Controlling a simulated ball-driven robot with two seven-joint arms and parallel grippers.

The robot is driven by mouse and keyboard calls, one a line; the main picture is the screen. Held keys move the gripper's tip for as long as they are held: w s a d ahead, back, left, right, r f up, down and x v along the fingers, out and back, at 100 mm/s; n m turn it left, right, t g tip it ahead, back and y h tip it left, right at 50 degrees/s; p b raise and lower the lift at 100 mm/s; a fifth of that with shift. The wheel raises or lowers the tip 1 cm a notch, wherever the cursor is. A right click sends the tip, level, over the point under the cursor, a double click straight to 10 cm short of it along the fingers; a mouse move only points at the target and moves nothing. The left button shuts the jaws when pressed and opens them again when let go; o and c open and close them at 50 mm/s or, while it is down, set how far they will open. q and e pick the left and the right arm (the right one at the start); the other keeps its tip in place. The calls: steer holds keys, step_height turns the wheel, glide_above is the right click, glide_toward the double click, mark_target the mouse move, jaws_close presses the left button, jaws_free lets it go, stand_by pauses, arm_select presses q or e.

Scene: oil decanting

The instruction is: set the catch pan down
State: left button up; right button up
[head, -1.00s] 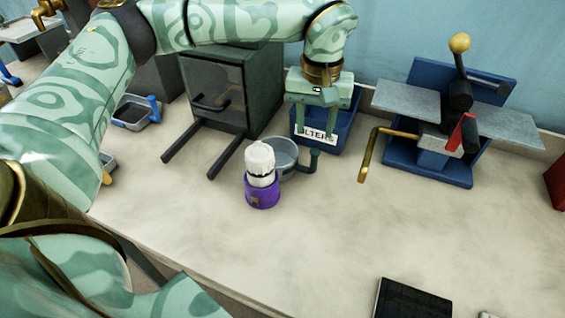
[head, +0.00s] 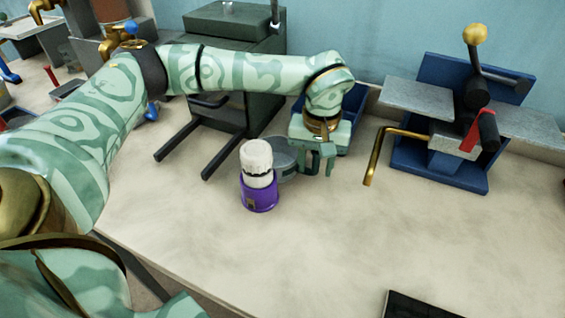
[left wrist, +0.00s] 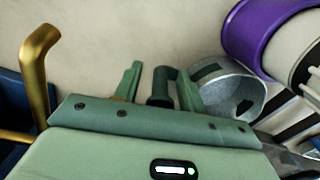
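The catch pan is a round grey metal pan (head: 285,158) standing on the bench, beside a purple and white container, which partly covers it in the head view. In the left wrist view the pan (left wrist: 236,92) lies right of my fingers. Its dark green upright handle (left wrist: 161,85) shows between them. My left gripper (head: 319,160) is at the handle, on the pan's right side. It also shows in the left wrist view (left wrist: 159,88), with fingers apart and a visible gap on the handle's left. Contact with the handle is unclear. My right gripper is not in view.
The purple and white container (head: 259,190) stands close at the pan's left. A blue bin (head: 352,108) is behind my gripper. A blue press-like stand (head: 440,165) with a brass lever (head: 376,155) is to the right. The front middle bench is clear.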

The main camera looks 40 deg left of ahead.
arm_select(q)
jaws_close()
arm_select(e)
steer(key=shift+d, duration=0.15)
arm_select(q)
steer(key=shift+r, duration=0.15)
